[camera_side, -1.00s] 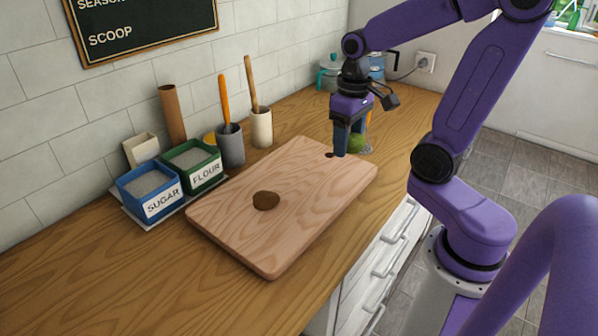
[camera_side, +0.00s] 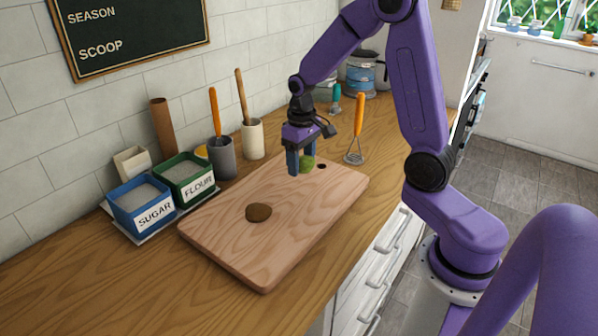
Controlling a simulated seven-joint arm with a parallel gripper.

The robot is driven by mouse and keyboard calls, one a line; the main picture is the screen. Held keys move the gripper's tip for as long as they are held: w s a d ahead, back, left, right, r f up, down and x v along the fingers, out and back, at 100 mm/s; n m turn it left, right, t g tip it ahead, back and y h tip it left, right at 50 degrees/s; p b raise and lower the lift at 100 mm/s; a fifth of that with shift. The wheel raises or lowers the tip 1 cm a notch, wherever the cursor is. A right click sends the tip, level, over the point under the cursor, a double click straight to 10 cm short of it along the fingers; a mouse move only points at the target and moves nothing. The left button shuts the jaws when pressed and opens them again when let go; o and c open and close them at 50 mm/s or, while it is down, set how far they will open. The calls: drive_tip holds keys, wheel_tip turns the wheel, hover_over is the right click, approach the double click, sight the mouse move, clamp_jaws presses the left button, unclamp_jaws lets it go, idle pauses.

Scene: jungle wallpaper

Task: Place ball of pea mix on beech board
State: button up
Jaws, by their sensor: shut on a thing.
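My gripper (camera_side: 301,168) is over the far part of the board, pointing down. It is shut on a green ball of pea mix (camera_side: 307,163), which shows partly behind a finger. I cannot tell whether the ball touches the board.
Sugar (camera_side: 147,200) and flour (camera_side: 186,176) boxes stand on a tray left of the board. Two utensil cups (camera_side: 222,158) (camera_side: 253,138) stand behind it. An orange-handled masher (camera_side: 357,132) stands at the far right.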

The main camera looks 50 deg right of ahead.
drive_tip(key=shift+w+f, duration=0.3)
drive_tip(key=shift+f, duration=0.05)
drive_tip(key=shift+w+f, duration=0.15)
drive_tip(key=shift+f, duration=1.55)
drive_tip(key=shift+f, duration=0.2)
drive_tip(key=o, duration=1.1)
drive_tip(key=shift+r, duration=0.15)
